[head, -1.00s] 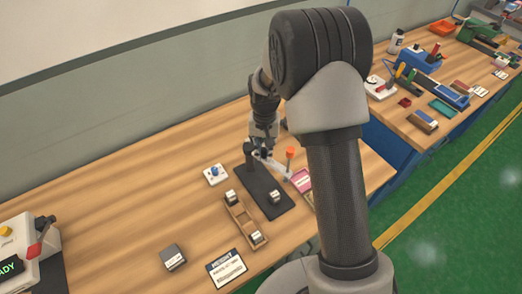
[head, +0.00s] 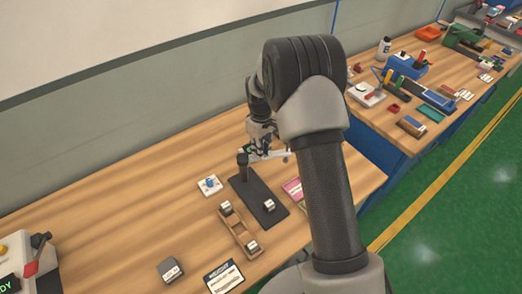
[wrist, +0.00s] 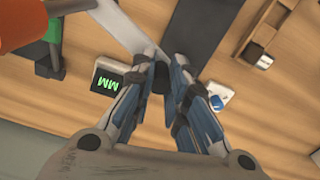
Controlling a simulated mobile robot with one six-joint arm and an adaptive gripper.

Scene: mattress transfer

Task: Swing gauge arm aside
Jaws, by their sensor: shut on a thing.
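The gauge stand has a dark base plate (head: 245,190) and a short dark post (head: 242,166) at its back end. Its pale gauge arm (head: 279,154) points from the post toward the right in the head view, away from the line of the plate. In the wrist view the gauge arm (wrist: 122,28) runs to the upper left, beside the dark plate (wrist: 196,35). My gripper (wrist: 163,72) is shut on the gauge arm near the post; the fingertips partly hide the hold. A small metal-topped block (head: 269,205) stands on the plate.
A wooden tray (head: 238,229) with two small blocks lies left of the plate. A white box with a blue knob (head: 210,185) stands behind it. The wrist view shows an MM display (wrist: 108,80) and a close orange part (wrist: 20,22).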

